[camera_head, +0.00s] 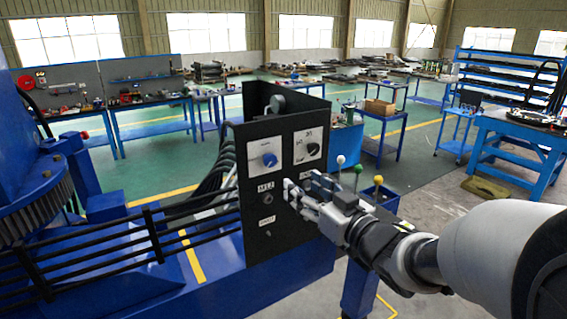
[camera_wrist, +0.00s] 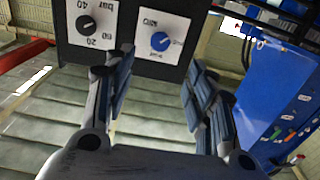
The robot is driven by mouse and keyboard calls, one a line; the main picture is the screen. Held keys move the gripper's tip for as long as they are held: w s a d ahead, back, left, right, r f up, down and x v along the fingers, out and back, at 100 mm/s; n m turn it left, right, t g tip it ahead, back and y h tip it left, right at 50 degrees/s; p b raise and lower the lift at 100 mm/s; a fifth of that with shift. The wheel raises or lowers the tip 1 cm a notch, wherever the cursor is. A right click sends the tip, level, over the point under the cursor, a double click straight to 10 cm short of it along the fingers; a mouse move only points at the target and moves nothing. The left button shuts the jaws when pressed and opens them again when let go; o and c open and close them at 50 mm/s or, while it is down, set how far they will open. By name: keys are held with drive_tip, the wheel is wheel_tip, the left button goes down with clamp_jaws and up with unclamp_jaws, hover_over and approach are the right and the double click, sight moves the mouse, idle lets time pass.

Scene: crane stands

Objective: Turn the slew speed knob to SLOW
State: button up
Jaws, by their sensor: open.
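A black control panel (camera_head: 285,215) carries a white plate with a blue knob (camera_head: 268,159), which has a light mark on its face. The blue knob (camera_wrist: 160,42) also shows in the wrist view, with small rotated lettering around it that I cannot read surely. I take it to be the slew speed knob; its exact setting is too small to tell. My gripper (camera_head: 304,185) is open and empty in front of the panel, below and right of the blue knob in the head view. In the wrist view, my fingers (camera_wrist: 160,66) are spread, with the blue knob beyond the gap between them.
A black knob (camera_head: 313,149) on a gauge-like plate sits right of the blue one. A small round fitting (camera_head: 267,199) is below. Levers with white, green and yellow (camera_head: 378,181) balls stand near my gripper. Workbenches stand behind.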

sight(272, 162)
drive_tip(key=p+x, duration=0.1)
drive_tip(key=x, duration=1.2)
drive_tip(key=shift+w+a, duration=0.15)
drive_tip(key=shift+a, duration=0.1)
drive_tip(key=c, duration=1)
drive_tip(key=shift+c, duration=0.2)
